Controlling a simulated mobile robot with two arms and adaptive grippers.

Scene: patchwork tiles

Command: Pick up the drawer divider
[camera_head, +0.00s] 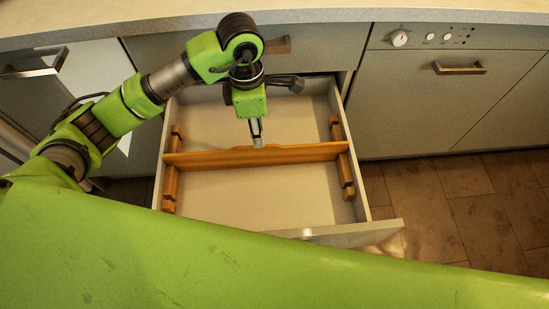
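The drawer divider (215,159) is a long orange-brown wooden board. It spans the open drawer (230,205) from side to side, with its ends at the notched wooden rails (170,185) on the left and right (343,165) walls. My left gripper (257,140) points down at the middle of the divider's top edge. Its fingers look close together at the board, and I cannot tell whether they grip it or only stand over it. My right gripper does not show.
The drawer is otherwise empty, front and back. A worktop (320,14) runs along the top over grey cabinet fronts. A dishwasher-like front with a knob (399,38) and a handle (459,68) stands at right. Brown floor tiles (480,190) are clear. My green body fills the bottom.

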